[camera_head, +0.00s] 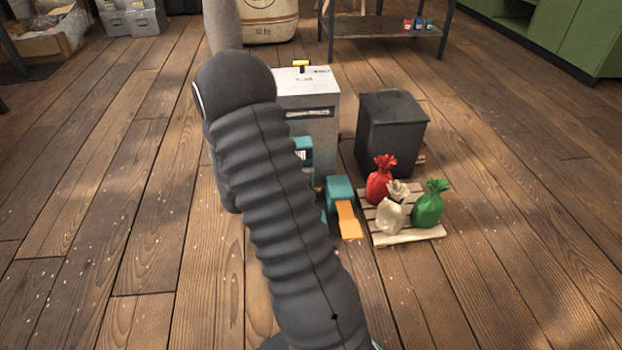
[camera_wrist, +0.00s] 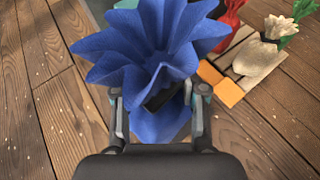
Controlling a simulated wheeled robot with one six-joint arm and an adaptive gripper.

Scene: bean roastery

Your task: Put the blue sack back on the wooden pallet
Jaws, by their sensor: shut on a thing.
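The blue sack (camera_wrist: 150,45) fills the upper middle of the wrist view, its ruffled top spread towards the camera. My gripper (camera_wrist: 158,100) is shut on the blue sack, with one finger on each side of its neck. The wooden pallet (camera_head: 408,237) stands right of centre in the head view. It bears a red sack (camera_head: 378,185), a cream sack (camera_head: 390,215) and a green sack (camera_head: 428,207). In the wrist view, the pallet (camera_wrist: 241,47) is right of the blue sack. My arm hides the gripper and the blue sack in the head view.
A teal device (camera_head: 340,188) with an orange tongue (camera_head: 348,222) stands just left of the pallet. A dark grey bin (camera_head: 390,135) and a pale cabinet (camera_head: 322,110) stand behind. Wooden floor is clear to the right and in front of the pallet.

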